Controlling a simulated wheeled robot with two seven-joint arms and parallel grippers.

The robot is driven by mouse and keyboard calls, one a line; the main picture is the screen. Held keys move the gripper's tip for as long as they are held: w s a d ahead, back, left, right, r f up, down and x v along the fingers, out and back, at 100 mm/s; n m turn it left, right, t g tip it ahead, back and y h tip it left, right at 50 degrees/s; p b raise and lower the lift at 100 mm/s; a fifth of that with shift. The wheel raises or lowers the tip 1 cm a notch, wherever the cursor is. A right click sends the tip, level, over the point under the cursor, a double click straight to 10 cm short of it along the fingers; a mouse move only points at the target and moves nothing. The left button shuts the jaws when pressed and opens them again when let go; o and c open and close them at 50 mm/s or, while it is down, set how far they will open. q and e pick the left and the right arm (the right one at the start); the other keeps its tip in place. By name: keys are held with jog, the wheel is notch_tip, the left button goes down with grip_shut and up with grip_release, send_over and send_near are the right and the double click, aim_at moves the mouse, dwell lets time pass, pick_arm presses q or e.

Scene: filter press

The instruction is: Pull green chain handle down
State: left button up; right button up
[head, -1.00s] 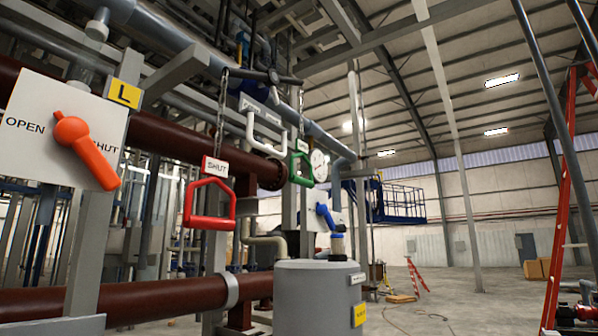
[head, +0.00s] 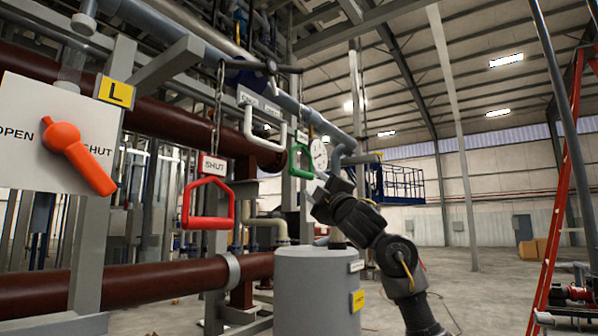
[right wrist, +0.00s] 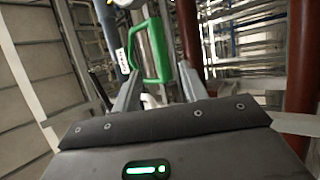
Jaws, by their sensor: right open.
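The green chain handle (head: 293,162) hangs right of centre in the head view, and its right part is partly hidden behind my right gripper. My right gripper (head: 313,187) is raised in front of the handle's lower right side. In the right wrist view the green handle (right wrist: 164,52) hangs ahead, beyond and between the two spread fingers (right wrist: 158,92). Those fingers are open and empty, and I cannot tell whether either touches the handle. My left gripper is not in view.
A red chain handle (head: 208,222) labelled SHUT hangs to the left. An orange lever (head: 78,158) sits on an OPEN/SHUT panel. A grey cylinder (head: 316,290) stands below my right arm. A brown pipe (head: 130,290) runs low at left. A red ladder (head: 562,190) stands at right.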

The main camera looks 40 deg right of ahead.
aim_at(298, 172)
jog(key=p+x, duration=0.7)
jog(key=x, duration=0.4)
jog(key=shift+p, duration=0.4)
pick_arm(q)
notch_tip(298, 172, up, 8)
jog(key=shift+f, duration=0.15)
pick_arm(e)
jog(key=shift+f, duration=0.1)
